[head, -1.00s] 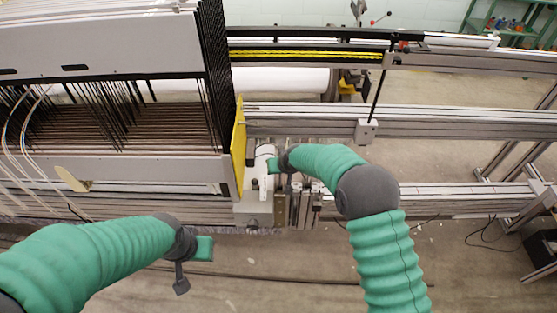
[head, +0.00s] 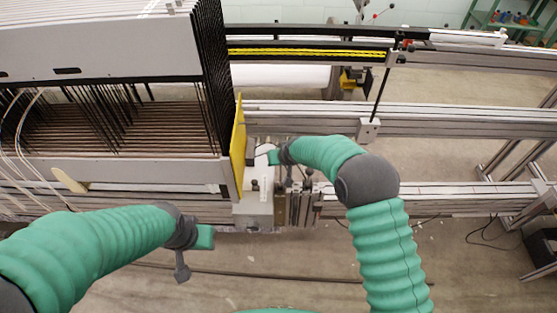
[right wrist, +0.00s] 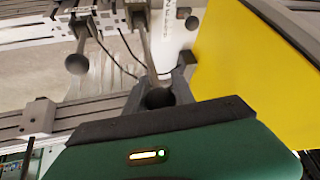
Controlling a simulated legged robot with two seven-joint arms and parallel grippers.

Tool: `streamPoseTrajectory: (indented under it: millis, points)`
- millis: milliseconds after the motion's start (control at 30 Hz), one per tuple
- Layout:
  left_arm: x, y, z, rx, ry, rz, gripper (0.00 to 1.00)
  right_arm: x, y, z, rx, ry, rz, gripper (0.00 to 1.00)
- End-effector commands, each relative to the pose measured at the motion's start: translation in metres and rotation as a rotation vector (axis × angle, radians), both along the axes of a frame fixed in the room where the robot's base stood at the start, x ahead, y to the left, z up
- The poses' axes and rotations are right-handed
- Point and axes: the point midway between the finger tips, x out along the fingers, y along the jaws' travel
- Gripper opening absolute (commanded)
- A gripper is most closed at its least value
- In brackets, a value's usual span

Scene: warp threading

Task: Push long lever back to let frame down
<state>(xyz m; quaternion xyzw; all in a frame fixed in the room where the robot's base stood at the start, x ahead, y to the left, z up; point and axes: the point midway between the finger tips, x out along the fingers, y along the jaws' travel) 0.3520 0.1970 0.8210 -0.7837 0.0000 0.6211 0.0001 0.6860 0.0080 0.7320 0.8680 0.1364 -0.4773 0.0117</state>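Two levers with dark ball knobs show in the right wrist view. The nearer lever's knob (right wrist: 158,98) sits between the fingers of my right gripper (right wrist: 160,92), which looks closed around it. The other lever's knob (right wrist: 78,64) is apart, to the left. In the head view my right gripper (head: 273,157) is at the light grey machine block (head: 257,200), beside the yellow panel; the levers are too small to make out there. My left gripper (head: 182,268) is in front of the machine, away from the levers; its finger opening is hidden. The harness frames (head: 100,40) stand at upper left.
The yellow panel (head: 238,150) stands close by the right gripper and fills the right of the wrist view. Metal rails (head: 450,125) run to the right. A thin upright rod (head: 380,92) stands behind my right arm. Open floor (head: 300,265) lies in front.

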Motion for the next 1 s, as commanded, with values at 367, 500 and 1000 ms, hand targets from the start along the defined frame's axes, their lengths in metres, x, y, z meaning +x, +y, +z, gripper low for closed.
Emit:
streamPoseTrajectory:
  millis: [367, 500, 1000]
  points:
    - [0.000, 0.000, 0.000, 0.000, 0.000, 0.000, 0.36, -0.002, 0.000, -0.002, -0.001, 0.005, 0.001, 0.52]
    - [0.000, 0.000, 0.001, 0.000, 0.000, 0.000, 0.36, -0.003, -0.001, 0.002, -0.001, 0.004, 0.000, 0.52]
    - [0.000, 0.000, 0.017, 0.000, 0.000, 0.000, 0.36, -0.066, -0.029, 0.108, -0.001, 0.002, 0.000, 0.52]
